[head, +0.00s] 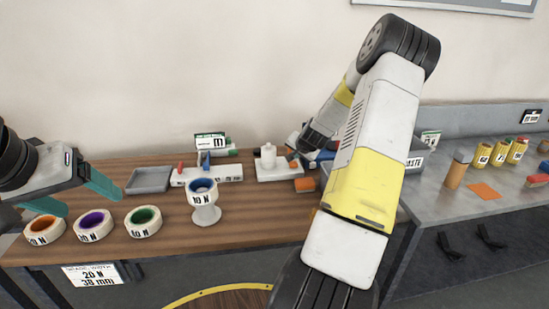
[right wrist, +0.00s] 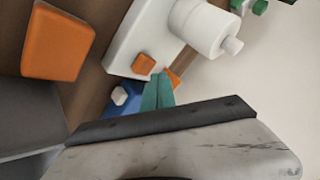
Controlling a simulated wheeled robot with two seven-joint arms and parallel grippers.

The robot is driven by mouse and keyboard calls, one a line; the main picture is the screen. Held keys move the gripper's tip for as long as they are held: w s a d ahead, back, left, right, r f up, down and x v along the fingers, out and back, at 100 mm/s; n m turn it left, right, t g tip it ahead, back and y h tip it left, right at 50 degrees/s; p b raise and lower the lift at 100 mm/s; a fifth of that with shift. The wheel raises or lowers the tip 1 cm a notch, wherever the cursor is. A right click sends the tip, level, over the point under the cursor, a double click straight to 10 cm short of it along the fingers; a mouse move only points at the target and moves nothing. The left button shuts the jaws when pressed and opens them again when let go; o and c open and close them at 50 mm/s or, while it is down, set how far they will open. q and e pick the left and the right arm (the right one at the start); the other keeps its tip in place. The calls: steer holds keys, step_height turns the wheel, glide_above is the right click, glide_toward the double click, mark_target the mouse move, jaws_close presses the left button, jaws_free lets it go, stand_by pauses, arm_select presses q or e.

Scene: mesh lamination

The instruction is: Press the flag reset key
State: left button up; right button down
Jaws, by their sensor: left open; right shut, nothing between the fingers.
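A small orange key (right wrist: 143,64) sits on a white base (right wrist: 122,48) in the right wrist view; I take it for the flag reset key. The base carries a white cylinder (right wrist: 203,28). My right gripper (right wrist: 160,76) is shut and empty, with its teal fingertips just beside the key; I cannot tell whether they touch. My left gripper (head: 90,203) is open and empty over the table's left end.
A white roll stand (head: 204,205), a grey tray (head: 150,180) and orange, purple and green tape rolls (head: 93,225) stand to the left.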

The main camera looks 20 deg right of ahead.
mark_target(294, 164)
steer(key=shift+f, duration=0.1)
steer(key=shift+f, duration=0.3)
steer(key=shift+f, duration=0.6)
stand_by(0.8)
steer(key=shift+r, duration=1)
steer(key=shift+r, duration=0.1)
steer(key=shift+r, duration=2.4)
